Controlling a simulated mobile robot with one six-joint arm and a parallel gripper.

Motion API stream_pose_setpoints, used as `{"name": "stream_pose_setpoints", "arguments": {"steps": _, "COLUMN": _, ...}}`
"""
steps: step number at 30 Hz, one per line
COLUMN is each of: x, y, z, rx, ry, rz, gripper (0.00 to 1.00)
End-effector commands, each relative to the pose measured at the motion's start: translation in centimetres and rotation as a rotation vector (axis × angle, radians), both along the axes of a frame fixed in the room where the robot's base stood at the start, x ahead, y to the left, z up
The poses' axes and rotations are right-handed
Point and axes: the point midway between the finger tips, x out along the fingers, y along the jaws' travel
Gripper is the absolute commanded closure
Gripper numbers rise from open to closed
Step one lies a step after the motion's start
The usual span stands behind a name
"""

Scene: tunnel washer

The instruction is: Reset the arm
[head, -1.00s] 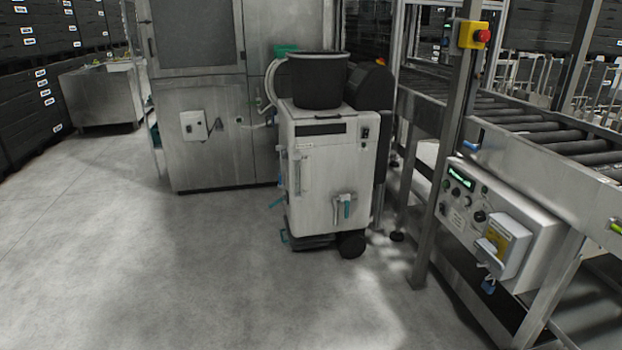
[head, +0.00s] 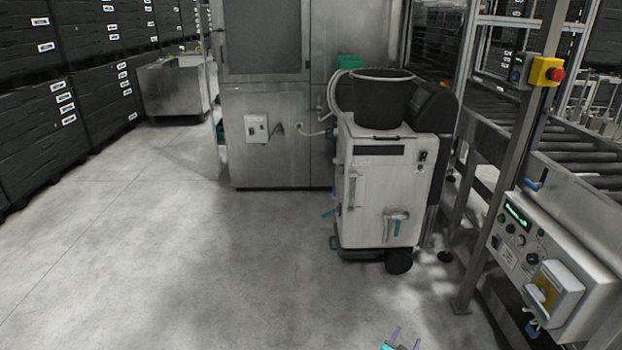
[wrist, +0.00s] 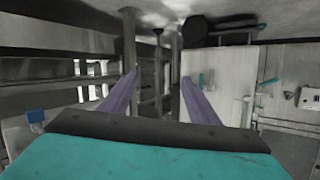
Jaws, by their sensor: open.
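The wrist picture looks upside down. Most of my arm is outside the head view. No object is in contact with the fingers.
A white wheeled unit (head: 376,195) with a black bucket (head: 383,102) stands ahead. A steel cabinet (head: 268,130) is behind it. A roller conveyor frame (head: 484,215) with a control box (head: 545,255) is at right. Black crates (head: 95,100) stand left. The floor (head: 180,260) at left is clear.

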Motion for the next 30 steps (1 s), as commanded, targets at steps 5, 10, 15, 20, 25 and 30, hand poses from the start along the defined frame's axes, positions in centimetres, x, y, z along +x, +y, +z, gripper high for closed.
{"name": "stream_pose_setpoints", "arguments": {"steps": 5, "x": -0.5, "y": 6.8, "z": 0.8, "rx": 0.070, "ry": 0.123, "rz": 0.190, "gripper": 0.45}}
{"name": "stream_pose_setpoints", "arguments": {"steps": 10, "x": -2.3, "y": 12.4, "z": 0.3, "rx": 0.131, "ry": 0.261, "rz": 0.346, "gripper": 0.45}}
{"name": "stream_pose_setpoints", "arguments": {"steps": 15, "x": -5.4, "y": 17.0, "z": -0.2, "rx": 0.182, "ry": 0.414, "rz": 0.479, "gripper": 0.45}}
{"name": "stream_pose_setpoints", "arguments": {"steps": 20, "x": -9.3, "y": 20.3, "z": -0.8, "rx": 0.225, "ry": 0.571, "rz": 0.578, "gripper": 0.45}}
{"name": "stream_pose_setpoints", "arguments": {"steps": 25, "x": -14.1, "y": 22.6, "z": -1.2, "rx": 0.263, "ry": 0.747, "rz": 0.659, "gripper": 0.45}}
{"name": "stream_pose_setpoints", "arguments": {"steps": 30, "x": -19.5, "y": 23.7, "z": -1.3, "rx": 0.296, "ry": 0.933, "rz": 0.709, "gripper": 0.45}}
